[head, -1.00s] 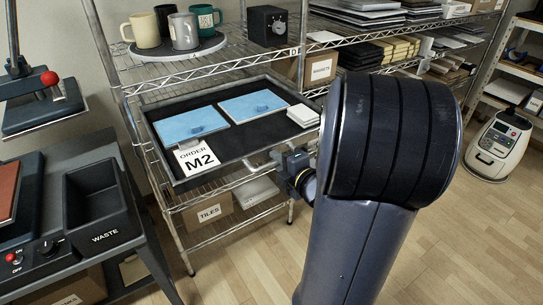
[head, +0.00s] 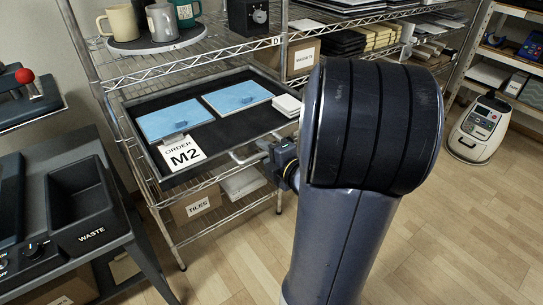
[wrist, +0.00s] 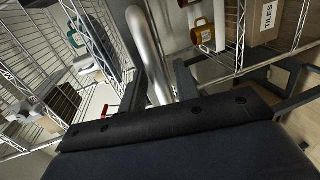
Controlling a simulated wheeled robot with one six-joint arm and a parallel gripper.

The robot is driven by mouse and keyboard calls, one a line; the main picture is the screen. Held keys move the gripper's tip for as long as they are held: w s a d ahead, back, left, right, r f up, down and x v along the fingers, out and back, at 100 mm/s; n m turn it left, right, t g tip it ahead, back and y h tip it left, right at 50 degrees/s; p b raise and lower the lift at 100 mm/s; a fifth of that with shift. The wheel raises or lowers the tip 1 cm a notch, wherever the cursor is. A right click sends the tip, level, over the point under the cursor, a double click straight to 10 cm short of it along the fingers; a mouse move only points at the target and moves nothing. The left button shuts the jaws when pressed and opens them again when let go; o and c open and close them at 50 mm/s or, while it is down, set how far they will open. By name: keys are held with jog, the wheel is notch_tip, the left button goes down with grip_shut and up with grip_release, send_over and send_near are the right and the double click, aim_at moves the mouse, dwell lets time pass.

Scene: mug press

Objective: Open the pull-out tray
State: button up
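The pull-out tray (head: 235,135) is a shallow dark tray on the wire rack, standing out from under the upper shelf. It holds two light-blue panels (head: 175,119) (head: 236,97), a white card reading "ORDER M2" (head: 182,153) and a small white stack (head: 287,105). A silver bar handle (head: 243,157) is on its front; the bar also shows in the wrist view (wrist: 147,45). My gripper (head: 272,160) is at the right part of this handle. In the wrist view, the dark fingers (wrist: 166,82) stand on both sides of the bar, closed on it. My arm hides the tray's right front corner.
Mugs stand on a round stand (head: 155,40) on the shelf above. A TILES box (head: 196,205) is below the tray. A waste bin (head: 80,205) is on the bench at left. A white machine (head: 478,130) stands at right. Floor in front is clear.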

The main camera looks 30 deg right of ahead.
jog(key=p+v, duration=0.1)
jog(key=v, duration=0.9)
jog(key=shift+s+p, duration=0.3)
jog(key=shift+s, duration=0.05)
dwell(0.3)
jog(key=shift+b+x, duration=0.85)
jog(key=shift+x, duration=4.6)
jog(key=shift+r, duration=0.1)
